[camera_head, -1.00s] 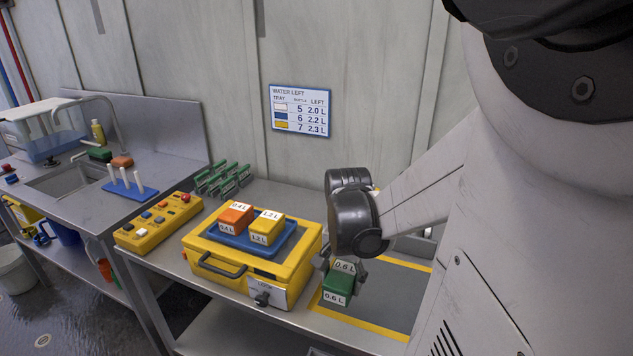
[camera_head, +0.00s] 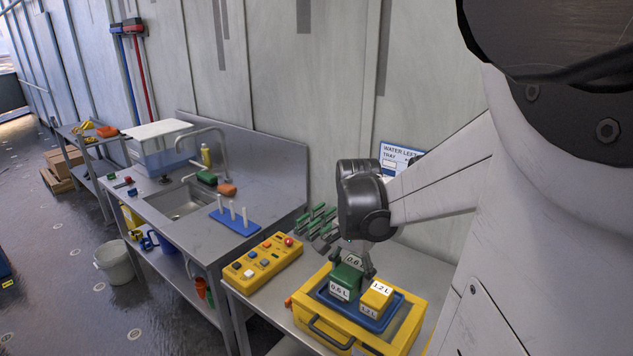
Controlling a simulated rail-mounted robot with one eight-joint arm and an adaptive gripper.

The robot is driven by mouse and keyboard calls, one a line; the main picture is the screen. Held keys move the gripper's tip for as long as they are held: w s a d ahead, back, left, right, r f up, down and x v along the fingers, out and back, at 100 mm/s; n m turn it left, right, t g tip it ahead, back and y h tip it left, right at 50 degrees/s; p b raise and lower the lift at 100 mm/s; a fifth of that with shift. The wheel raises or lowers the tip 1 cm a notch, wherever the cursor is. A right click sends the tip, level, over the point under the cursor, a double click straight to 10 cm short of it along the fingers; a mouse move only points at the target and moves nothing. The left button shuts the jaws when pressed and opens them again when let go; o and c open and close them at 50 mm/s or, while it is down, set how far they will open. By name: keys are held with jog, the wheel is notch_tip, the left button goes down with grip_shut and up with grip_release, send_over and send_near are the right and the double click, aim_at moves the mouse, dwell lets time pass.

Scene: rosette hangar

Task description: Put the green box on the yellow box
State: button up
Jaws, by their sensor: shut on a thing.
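The green box (camera_head: 346,280), labelled 0.6 L, is between the fingers of my gripper (camera_head: 353,262), which is shut on it from above. The yellow box (camera_head: 377,296), labelled 1.2 L, stands on the blue tray (camera_head: 398,304) on top of the yellow case (camera_head: 409,330). The green box is just left of the yellow box in the picture, not on its top. I cannot tell whether it touches the tray or hangs slightly above it. My fingers hide part of the green box's top.
A small orange patch (camera_head: 288,301) shows at the case's left edge; the orange box is not clearly visible. A yellow button panel (camera_head: 262,263) and green racks (camera_head: 318,221) stand left of and behind the case. The sink bench (camera_head: 187,203) is farther left.

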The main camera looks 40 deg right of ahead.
jog(key=shift+d+f, duration=0.15)
jog(key=shift+f, duration=0.05)
jog(key=b, duration=0.6)
send_over(378, 293)
notch_tip(378, 293, down, 7)
jog(key=shift+r, duration=0.2)
jog(key=shift+f+b, duration=1)
jog(key=shift+f, duration=0.9)
jog(key=shift+f, duration=0.2)
jog(key=o, duration=1.3)
jog(key=shift+c, duration=0.2)
jog(key=shift+r, duration=0.1)
notch_tip(378, 293, up, 12)
